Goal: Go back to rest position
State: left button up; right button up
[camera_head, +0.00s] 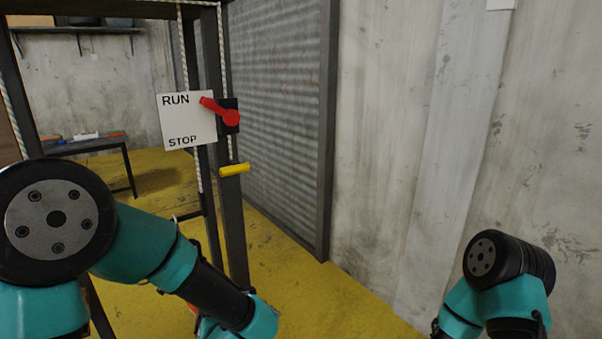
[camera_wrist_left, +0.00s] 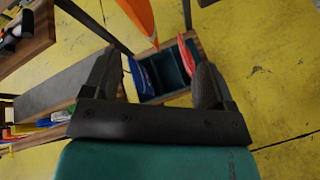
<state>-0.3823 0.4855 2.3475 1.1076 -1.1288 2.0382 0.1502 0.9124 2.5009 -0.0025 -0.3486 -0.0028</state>
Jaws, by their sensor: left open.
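My left gripper (camera_wrist_left: 155,68) shows in the left wrist view with its two dark fingers spread wide and nothing between them. It points down over the yellow floor, with a dark open box below it. In the head view, my left arm's teal and black links cross the lower left, and its gripper is not visible. My right arm's links show at the lower right, and its gripper is out of view.
A red lever (camera_head: 222,112) beside a RUN/STOP sign (camera_head: 187,121) points toward RUN. A yellow handle (camera_head: 234,169) sits on the dark frame post. The box (camera_wrist_left: 180,62) has blue and red pieces at its edges. An orange piece (camera_wrist_left: 140,18) rises near it.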

pick_arm(q)
notch_tip(320, 180, down, 17)
jog(key=s+a+m+g+h, duration=0.2)
jog(key=m+g+h, duration=0.3)
jog(key=m, duration=1.3)
jog(key=s+f+m+g+h, duration=0.5)
jog(key=s+f+m, duration=0.6)
jog(key=m, duration=0.5)
notch_tip(320, 180, down, 2)
jog(key=shift+s, duration=0.35)
